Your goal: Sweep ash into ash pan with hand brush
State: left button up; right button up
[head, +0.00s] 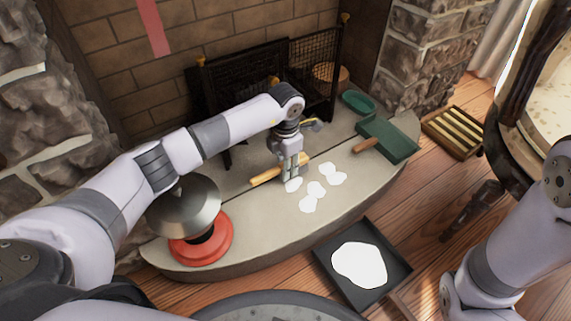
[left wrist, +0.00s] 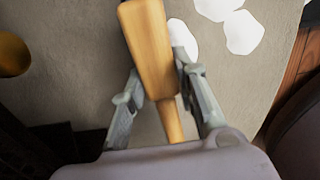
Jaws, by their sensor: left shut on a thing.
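My left gripper (head: 291,177) is low over the stone hearth and shut on the wooden hand brush (head: 266,176). The brush lies across the fingers, its light wood sticking out to the left. In the left wrist view the brush (left wrist: 152,45) runs between the two fingers (left wrist: 163,85); its bristles cannot be made out. Several white ash patches (head: 311,194) lie on the hearth beside the gripper, some to its right. A green pan (head: 397,145) with a wooden handle lies farther right on the hearth. My right arm shows at the right, its gripper out of frame.
A black tray (head: 384,295) holding a white patch lies on the wood floor in front. A red ring-shaped base (head: 213,252) and a metal dome (head: 184,212) stand at the hearth's left. A dark fire screen (head: 317,75) stands behind. A green dish (head: 358,102) lies behind the pan.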

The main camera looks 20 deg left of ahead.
pick_arm(q)
jog(key=shift+r, duration=0.15)
jog(key=shift+p, duration=0.35)
jog(key=shift+f+b, duration=0.45)
jog(key=shift+f, duration=0.2)
dwell(0.4)
jog(key=shift+s+d, duration=0.1)
